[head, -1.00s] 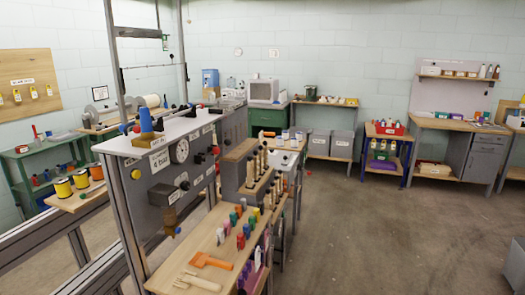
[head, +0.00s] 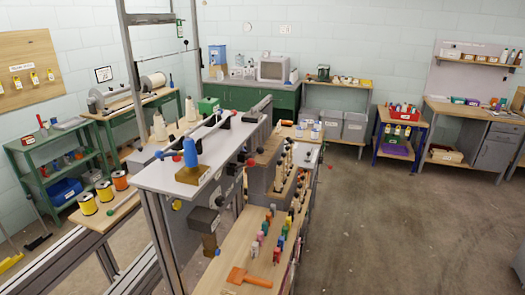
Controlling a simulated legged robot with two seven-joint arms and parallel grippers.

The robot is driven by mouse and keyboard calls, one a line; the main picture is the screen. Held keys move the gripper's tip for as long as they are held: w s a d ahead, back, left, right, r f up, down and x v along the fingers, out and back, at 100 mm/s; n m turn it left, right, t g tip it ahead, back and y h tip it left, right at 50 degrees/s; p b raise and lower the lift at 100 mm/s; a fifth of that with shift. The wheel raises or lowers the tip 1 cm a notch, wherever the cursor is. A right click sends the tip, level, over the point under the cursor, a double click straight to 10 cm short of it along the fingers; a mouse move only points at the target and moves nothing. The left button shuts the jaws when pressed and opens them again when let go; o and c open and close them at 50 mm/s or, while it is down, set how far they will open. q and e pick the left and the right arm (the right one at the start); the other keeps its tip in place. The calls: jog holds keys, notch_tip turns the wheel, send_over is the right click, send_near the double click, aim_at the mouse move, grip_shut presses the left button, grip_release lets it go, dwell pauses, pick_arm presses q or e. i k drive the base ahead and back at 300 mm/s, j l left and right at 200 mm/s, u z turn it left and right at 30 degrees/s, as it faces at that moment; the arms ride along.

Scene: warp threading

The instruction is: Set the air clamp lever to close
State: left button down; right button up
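I cannot tell for certain which part is the air clamp lever, as the labels are too small to read. A blue upright handle (head: 190,152) stands on a tan block (head: 193,176) on the pale top of the grey machine cabinet (head: 150,180). A dark grey box (head: 204,219) with a brownish fitting (head: 209,243) below it sits on the cabinet's front panel. The panel is seen at a steep angle, so its controls are largely hidden. Neither of my grippers is in view.
A wooden shelf (head: 230,262) with colored pegs and an orange tool (head: 248,278) juts out from the cabinet front. Yellow and orange spools (head: 104,190) stand on a ledge at left. A metal frame post (head: 130,80) rises behind. The floor at right (head: 400,230) is clear.

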aim_at(260, 150)
jog(key=l, duration=0.45)
jog(key=i+l, duration=0.15)
jog(key=l, duration=0.7)
jog(key=i+l, duration=0.45)
jog(key=l, duration=0.15)
jog(key=i+l, duration=0.4)
jog(key=l, duration=0.2)
jog(key=i+j, duration=0.3)
jog(key=i, duration=0.2)
jog(key=i+j, duration=0.35)
jog(key=i+l+z, duration=0.05)
jog(key=i, duration=0.05)
